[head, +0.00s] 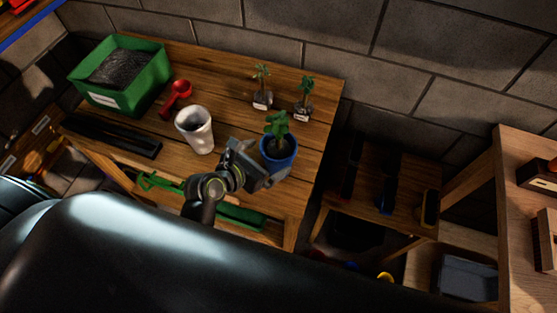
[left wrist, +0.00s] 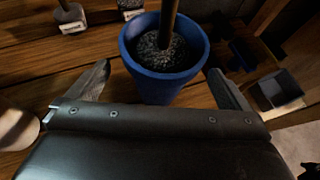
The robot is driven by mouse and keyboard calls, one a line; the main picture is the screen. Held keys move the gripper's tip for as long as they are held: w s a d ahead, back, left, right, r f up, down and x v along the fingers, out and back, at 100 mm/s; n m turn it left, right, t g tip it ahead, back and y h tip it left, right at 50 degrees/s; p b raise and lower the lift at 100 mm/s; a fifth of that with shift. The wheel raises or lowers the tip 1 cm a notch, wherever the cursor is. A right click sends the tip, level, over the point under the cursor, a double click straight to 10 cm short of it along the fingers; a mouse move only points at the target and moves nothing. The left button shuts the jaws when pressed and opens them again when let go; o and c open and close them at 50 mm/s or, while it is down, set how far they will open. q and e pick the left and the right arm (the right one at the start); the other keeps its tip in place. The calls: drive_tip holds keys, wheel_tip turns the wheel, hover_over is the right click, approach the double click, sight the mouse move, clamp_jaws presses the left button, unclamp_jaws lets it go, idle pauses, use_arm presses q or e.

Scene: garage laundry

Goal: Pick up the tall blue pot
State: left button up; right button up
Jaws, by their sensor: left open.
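The tall blue pot (head: 279,155) holds soil and a green plant, and stands upright near the right end of the wooden table. My left gripper (head: 268,174) is at its near side. In the left wrist view the blue pot (left wrist: 162,82) sits between the two open fingers of the gripper (left wrist: 160,88), with its stem and dark soil showing. The fingers flank the pot, and I cannot tell whether either touches it. The pot's base is mostly hidden in the head view. My right gripper is not in view.
A white cup (head: 196,131) stands left of my gripper, with a red scoop (head: 177,97) and a green soil bin (head: 122,76) beyond. Two small labelled plants (head: 262,98) (head: 303,110) stand behind the pot. The table's right edge is close to the pot.

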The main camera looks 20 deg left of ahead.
sight(278, 151)
use_arm(q)
drive_tip(key=shift+p+x, duration=0.45)
drive_tip(key=shift+x, duration=2.45)
drive_tip(key=shift+s+d, duration=0.1)
drive_tip(key=shift+c, duration=0.4)
drive_tip(key=shift+r, duration=0.1)
drive_tip(key=c, duration=1.3)
